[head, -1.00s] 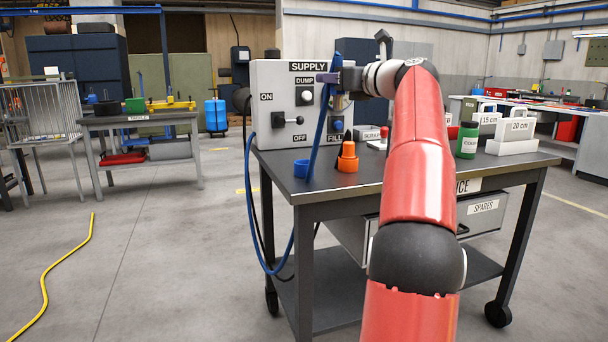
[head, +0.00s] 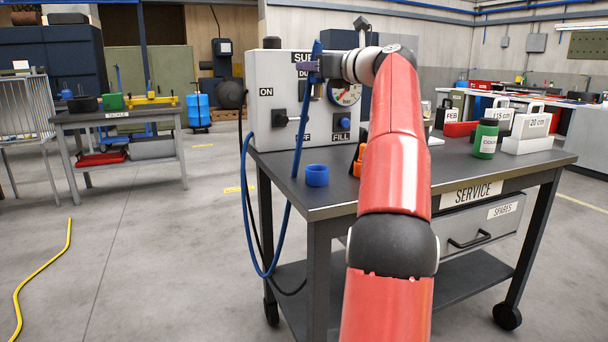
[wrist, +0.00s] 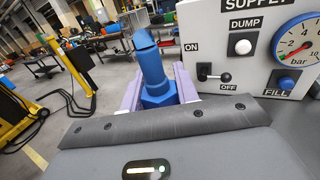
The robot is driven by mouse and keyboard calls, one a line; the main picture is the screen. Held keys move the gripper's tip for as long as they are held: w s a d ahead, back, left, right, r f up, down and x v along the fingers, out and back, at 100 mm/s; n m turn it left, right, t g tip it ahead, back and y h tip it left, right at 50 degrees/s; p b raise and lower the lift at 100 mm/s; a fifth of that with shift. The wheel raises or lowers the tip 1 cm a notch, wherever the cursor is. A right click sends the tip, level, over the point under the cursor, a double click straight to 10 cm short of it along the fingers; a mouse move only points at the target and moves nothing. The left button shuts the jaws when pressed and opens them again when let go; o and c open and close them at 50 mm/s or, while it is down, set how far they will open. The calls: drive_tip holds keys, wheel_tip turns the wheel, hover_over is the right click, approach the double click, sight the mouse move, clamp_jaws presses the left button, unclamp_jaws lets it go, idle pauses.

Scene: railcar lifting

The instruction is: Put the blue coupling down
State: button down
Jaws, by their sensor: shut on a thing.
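The blue coupling (wrist: 152,68) stands upright between the purple fingers of my gripper (wrist: 158,88) in the wrist view. In the head view my gripper (head: 311,66) is shut on the coupling (head: 316,48), held high in front of the supply panel. A blue hose (head: 300,135) hangs from it, past the table's left edge, and loops below the tabletop. A short blue ring-shaped cup (head: 317,175) stands on the service table (head: 350,195), below my gripper and apart from the coupling.
The supply box (head: 265,110) with lever, knobs and gauge (head: 345,92) stands behind my gripper. An orange object (head: 357,162) is mostly hidden by my arm. A green bottle (head: 486,139) and white labelled blocks (head: 530,125) stand at the right.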

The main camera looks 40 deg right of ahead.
drive_tip(key=shift+w+f+b, duration=0.15)
drive_tip(key=shift+f+b, duration=5.65)
drive_tip(key=shift+f, duration=4.1)
drive_tip(key=shift+f, duration=0.15)
drive_tip(key=c, duration=1.1)
unclamp_jaws()
drive_tip(key=shift+o, duration=0.2)
drive_tip(key=s, duration=0.4)
drive_tip(key=s+d, duration=0.1)
drive_tip(key=s, duration=0.7)
drive_tip(key=shift+d, duration=0.4)
